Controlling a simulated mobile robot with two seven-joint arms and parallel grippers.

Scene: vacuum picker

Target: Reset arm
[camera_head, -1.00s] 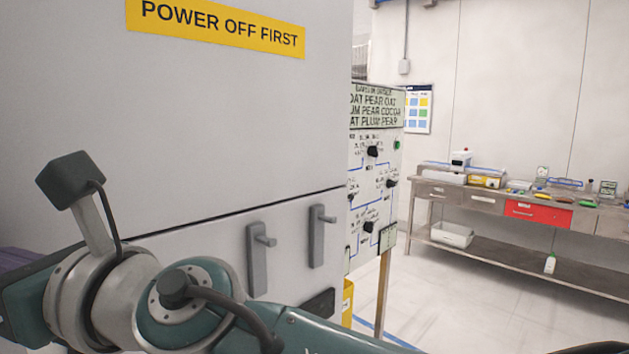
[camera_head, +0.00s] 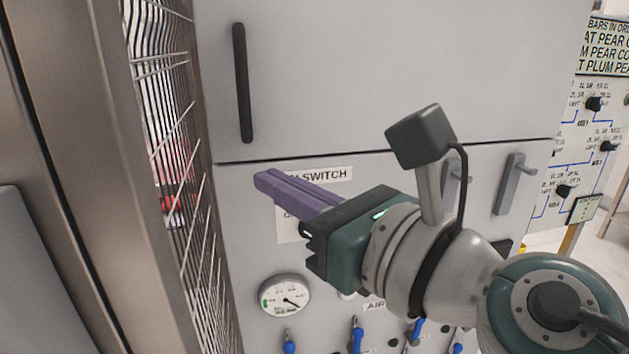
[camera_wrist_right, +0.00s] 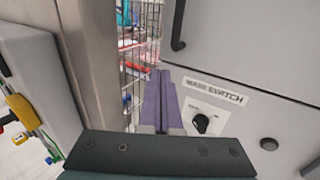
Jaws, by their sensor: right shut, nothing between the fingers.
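My right gripper (camera_head: 262,180) has purple fingers that are closed together with nothing between them. It is in front of the grey cabinet (camera_head: 400,60) and points left in the head view. It hides part of the label ending in SWITCH (camera_head: 325,174). In the right wrist view the purple fingers (camera_wrist_right: 162,78) point toward the wire mesh, left of a black rotary knob (camera_wrist_right: 203,122) on the cabinet face. My left gripper is not in view.
A wire mesh (camera_head: 185,150) and a brown metal post (camera_head: 85,130) stand left of the cabinet. Below the gripper are a gauge (camera_head: 284,296) and several blue-handled valves (camera_head: 357,335). Two grey levers (camera_head: 509,185) and a control board (camera_head: 590,140) are at right.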

